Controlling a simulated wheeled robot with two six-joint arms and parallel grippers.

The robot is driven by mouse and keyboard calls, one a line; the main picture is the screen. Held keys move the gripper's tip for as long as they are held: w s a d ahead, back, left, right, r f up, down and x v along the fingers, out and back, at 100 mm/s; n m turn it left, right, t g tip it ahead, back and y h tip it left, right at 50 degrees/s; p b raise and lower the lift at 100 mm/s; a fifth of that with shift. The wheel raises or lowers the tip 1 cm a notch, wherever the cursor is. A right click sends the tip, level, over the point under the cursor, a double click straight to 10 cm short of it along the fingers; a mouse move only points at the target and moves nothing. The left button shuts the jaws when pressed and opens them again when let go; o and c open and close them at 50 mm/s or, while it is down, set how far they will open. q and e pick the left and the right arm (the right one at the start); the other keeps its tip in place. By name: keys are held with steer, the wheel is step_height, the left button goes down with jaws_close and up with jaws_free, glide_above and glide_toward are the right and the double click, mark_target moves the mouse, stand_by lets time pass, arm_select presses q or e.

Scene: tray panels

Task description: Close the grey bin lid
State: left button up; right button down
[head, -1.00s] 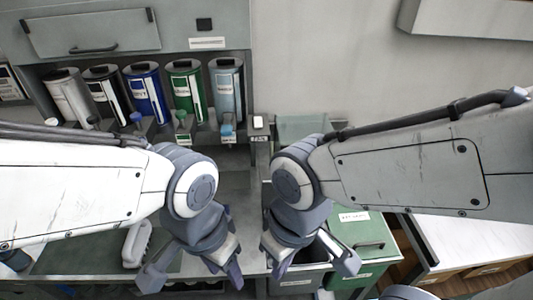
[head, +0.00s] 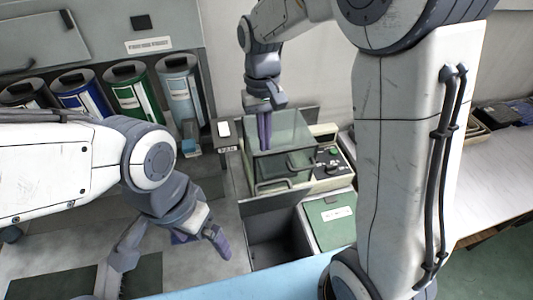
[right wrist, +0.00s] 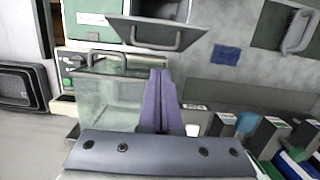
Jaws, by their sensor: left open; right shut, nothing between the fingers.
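The grey bin (head: 278,252) stands open at the lower middle of the head view, its dark inside showing. Its grey lid (head: 280,201) stands raised at the bin's far edge. In the right wrist view the lid (right wrist: 150,36) shows its handle (right wrist: 155,31), beyond my fingers. My right gripper (head: 264,146) is shut and empty, pointing down by the clear box, apart from the lid on its far side. Its purple fingers also show in the right wrist view (right wrist: 160,100). My left gripper (head: 172,250) is open and empty over the counter, left of the bin.
A clear box (head: 285,130) with a handle stands behind the lid. A control panel (head: 331,162) is to its right. A closed green lid (head: 331,213) adjoins the grey bin. Several coloured canisters (head: 132,88) line the back left.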

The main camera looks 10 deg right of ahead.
mark_target(270, 196)
steer(key=f, duration=0.3)
steer(key=f+p, duration=0.1)
steer(key=f, duration=0.2)
steer(key=d+f+p, duration=0.1)
steer(key=f, duration=0.2)
steer(key=shift+s, duration=0.35)
steer(key=shift+a+f, duration=0.1)
steer(key=shift+f, duration=0.35)
